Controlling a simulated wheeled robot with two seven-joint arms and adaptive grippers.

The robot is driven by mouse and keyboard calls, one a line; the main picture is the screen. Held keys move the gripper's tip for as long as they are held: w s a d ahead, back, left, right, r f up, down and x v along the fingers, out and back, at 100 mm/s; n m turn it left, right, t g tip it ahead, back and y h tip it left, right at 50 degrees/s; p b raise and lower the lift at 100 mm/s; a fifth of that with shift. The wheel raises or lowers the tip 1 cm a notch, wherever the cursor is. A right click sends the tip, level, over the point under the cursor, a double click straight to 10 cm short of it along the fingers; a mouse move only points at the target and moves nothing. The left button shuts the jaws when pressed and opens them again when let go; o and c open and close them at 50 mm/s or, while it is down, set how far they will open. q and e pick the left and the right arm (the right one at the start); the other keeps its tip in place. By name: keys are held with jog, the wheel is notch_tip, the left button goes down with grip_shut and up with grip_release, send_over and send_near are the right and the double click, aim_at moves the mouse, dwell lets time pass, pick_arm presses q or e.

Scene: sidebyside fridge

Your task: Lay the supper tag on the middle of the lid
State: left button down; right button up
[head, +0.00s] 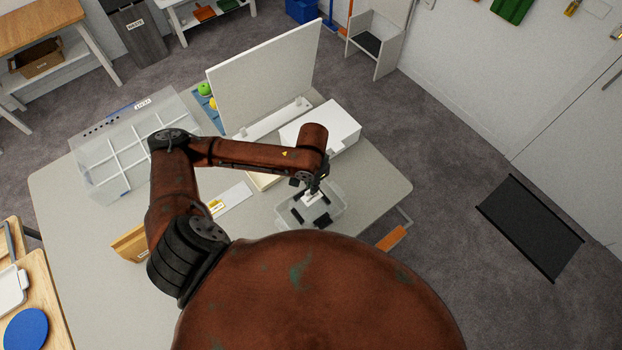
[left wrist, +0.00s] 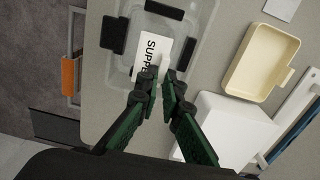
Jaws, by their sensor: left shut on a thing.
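The supper tag (left wrist: 151,54) is a white card with black letters, partly covered by my fingers in the left wrist view; it also shows in the head view (head: 311,198). My left gripper (left wrist: 158,84) is shut on the tag's near end. In the head view my left gripper (head: 313,187) points down over a clear container. The container's translucent lid (left wrist: 197,40) has black clips on its sides and lies under the tag. I cannot tell whether the tag touches the lid. My right gripper is in neither view.
A white box (head: 335,125) and an upright white panel (head: 265,75) stand behind the container. A cream tray (left wrist: 283,48) lies to its right in the wrist view. A clear divided box (head: 95,180) stands at the table's left. The table's right front is bare.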

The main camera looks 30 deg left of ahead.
aim_at(311, 196)
pick_arm(q)
jog(key=shift+s+a, duration=0.1)
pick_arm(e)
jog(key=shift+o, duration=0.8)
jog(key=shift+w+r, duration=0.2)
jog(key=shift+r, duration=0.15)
pick_arm(q)
jog(key=shift+r+p, duration=0.15)
jog(key=shift+p, duration=0.55)
jog(key=shift+f+b, duration=0.85)
jog(key=shift+f, duration=2.2)
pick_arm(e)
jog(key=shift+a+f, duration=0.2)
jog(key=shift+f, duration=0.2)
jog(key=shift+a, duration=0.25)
pick_arm(q)
jog(key=shift+f, duration=0.75)
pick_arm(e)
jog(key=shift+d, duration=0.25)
